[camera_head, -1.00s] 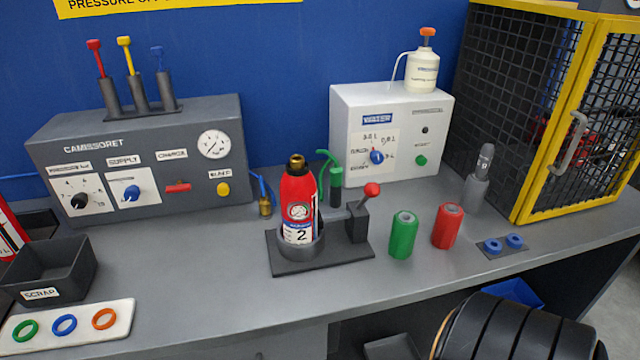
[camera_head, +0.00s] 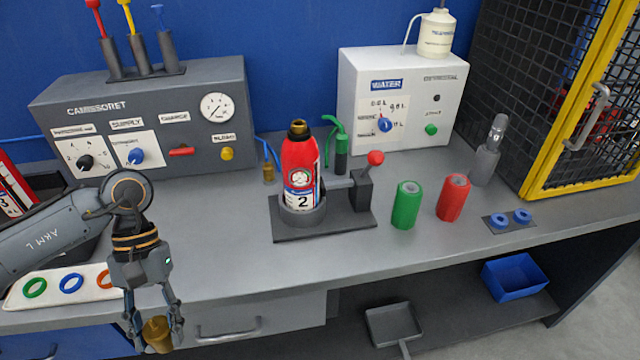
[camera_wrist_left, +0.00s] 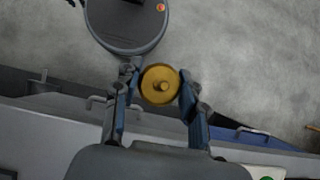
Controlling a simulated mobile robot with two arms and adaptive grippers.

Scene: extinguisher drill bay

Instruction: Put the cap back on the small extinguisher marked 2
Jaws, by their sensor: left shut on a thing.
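The small red extinguisher marked 2 (camera_head: 300,172) stands upright in a round holder on a dark clamp base (camera_head: 330,222) on the bench. Its brass neck (camera_head: 298,128) points up with no cap on it. My left gripper (camera_head: 154,325) is shut on a round brass cap (camera_head: 157,336), in front of the bench's front edge, to the left of and nearer than the extinguisher. The left wrist view also shows the brass cap (camera_wrist_left: 161,85) between the two fingers, with a small knob at its centre. My right gripper is in neither current view.
A grey control panel (camera_head: 150,120) and a white water box (camera_head: 400,100) stand at the back. A red-knobbed lever (camera_head: 375,158) rises right of the extinguisher, beside green (camera_head: 406,205) and red (camera_head: 453,198) cylinders. The bench front between gripper and clamp is clear.

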